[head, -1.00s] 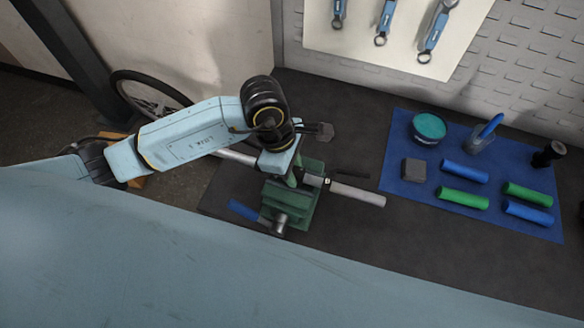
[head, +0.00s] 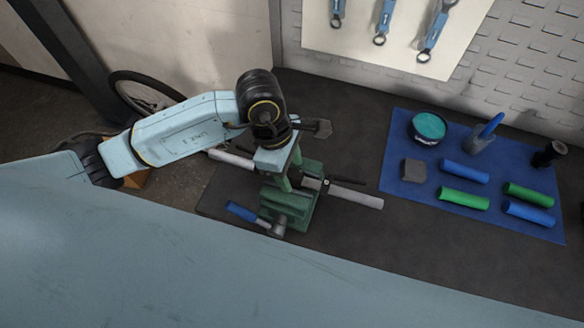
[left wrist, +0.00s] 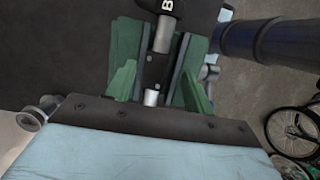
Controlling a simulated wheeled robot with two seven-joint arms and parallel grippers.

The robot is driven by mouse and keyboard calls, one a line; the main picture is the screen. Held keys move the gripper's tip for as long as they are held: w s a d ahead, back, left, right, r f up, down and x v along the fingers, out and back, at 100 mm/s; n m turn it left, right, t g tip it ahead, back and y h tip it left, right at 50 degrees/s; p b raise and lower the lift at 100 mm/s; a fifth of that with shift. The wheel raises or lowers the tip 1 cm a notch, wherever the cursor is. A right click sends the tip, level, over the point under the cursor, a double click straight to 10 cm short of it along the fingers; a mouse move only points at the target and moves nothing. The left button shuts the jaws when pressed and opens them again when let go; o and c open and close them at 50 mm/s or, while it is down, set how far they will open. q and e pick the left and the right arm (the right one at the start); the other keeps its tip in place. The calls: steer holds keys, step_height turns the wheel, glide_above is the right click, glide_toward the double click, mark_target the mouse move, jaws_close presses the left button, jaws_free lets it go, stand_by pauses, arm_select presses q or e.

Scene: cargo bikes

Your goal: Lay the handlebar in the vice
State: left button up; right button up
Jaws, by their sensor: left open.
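The handlebar (head: 358,197) is a straight pale metal bar with a dark middle section. It lies across the green vice (head: 292,208), sticking out left and right. In the left wrist view the handlebar (left wrist: 156,70) runs between the green vice jaws (left wrist: 128,45); how deep it sits is unclear. My left gripper (head: 288,183) is over the vice, pointing down. Its two green fingers (left wrist: 160,88) are apart, one each side of the bar, and I see no contact with it. My arm hides part of the bar. My right gripper is out of view.
A blue mat (head: 410,190) on the right holds several blue and green grips, a teal-topped tub (head: 428,128) and a grey block (head: 413,170). A blue-handled piece (head: 242,212) is at the vice's front left. Wrenches hang behind.

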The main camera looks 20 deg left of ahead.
arm_select(q)
steer(key=v, duration=1.2)
steer(key=shift+r+b, duration=0.2)
steer(key=shift+b, duration=0.15)
steer(key=shift+a, duration=0.1)
